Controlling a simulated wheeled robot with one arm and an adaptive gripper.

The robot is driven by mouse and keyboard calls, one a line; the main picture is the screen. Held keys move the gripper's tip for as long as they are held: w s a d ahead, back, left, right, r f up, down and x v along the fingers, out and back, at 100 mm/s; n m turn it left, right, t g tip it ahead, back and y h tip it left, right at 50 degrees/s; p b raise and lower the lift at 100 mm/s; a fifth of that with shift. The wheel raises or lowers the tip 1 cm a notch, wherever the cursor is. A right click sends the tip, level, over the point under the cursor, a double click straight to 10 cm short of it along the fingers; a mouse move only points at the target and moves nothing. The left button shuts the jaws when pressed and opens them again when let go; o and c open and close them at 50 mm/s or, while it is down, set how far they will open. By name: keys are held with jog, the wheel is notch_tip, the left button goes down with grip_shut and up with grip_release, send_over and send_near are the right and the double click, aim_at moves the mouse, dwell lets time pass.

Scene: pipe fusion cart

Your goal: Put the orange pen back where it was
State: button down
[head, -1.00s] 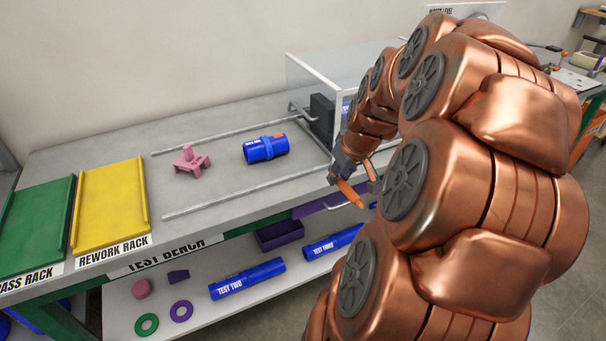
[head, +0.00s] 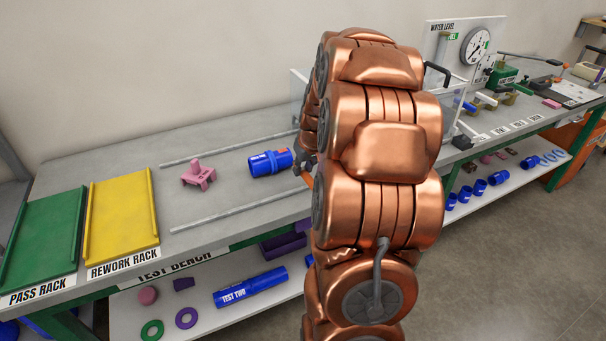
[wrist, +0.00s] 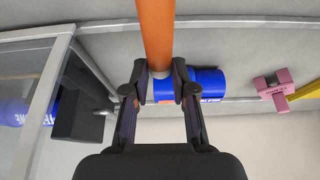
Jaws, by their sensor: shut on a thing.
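My gripper (wrist: 158,82) is shut on the orange pen (wrist: 157,32) in the wrist view. The pen runs from between the fingertips up past the top edge of that view. In the head view my gripper (head: 302,168) is at the left edge of my copper arm, just right of the blue pipe (head: 268,164), over the test bench. Only a small orange piece of the pen (head: 309,180) shows there; my arm hides the rest. I cannot tell the gap between pen and bench top.
A pink stand (head: 198,174), two rails (head: 235,213), a yellow rack (head: 122,215) and a green rack (head: 43,240) occupy the bench. A clear-walled tank (wrist: 28,85) and black block (wrist: 80,105) stand near the gripper. A gauge (head: 474,46) and clipboard (head: 573,93) are at right.

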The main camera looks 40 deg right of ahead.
aim_at(305, 172)
jog(key=shift+a+f+p, duration=0.1)
jog(key=shift+f+p, duration=0.7)
jog(key=shift+f, duration=0.95)
jog(key=shift+f+b, duration=0.35)
jog(key=shift+b, duration=0.05)
jog(key=shift+f, duration=0.3)
jog(key=c, duration=0.9)
grip_release()
jog(key=shift+r, duration=0.1)
jog(key=shift+c, duration=0.2)
jog(key=shift+r, duration=0.1)
